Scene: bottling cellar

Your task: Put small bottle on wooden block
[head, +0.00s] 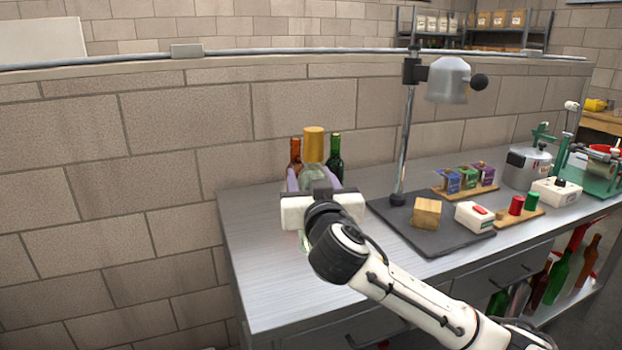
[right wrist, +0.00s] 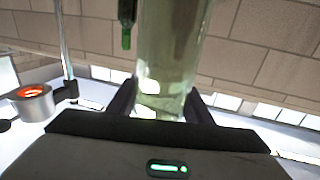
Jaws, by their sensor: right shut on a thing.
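The small bottle has a gold cap (head: 313,145) and pale clear-green glass; its body fills the middle of the right wrist view (right wrist: 168,50). My right gripper (head: 315,183) is shut on the bottle, with a finger on each side of the glass. The bottle looks about upright over the left part of the bench. My gripper hides most of its lower part, so I cannot tell whether its base touches the bench. The wooden block (head: 427,213) sits on a dark mat (head: 440,243), right of my gripper and apart from it. My left gripper is in neither view.
A brown bottle (head: 295,155) and a dark green bottle (head: 335,157) stand behind the held bottle. A lamp (head: 447,80) on a post rises behind the block. A white box with a red button (head: 475,216) is right of the block. The bench's front left (head: 265,285) is clear.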

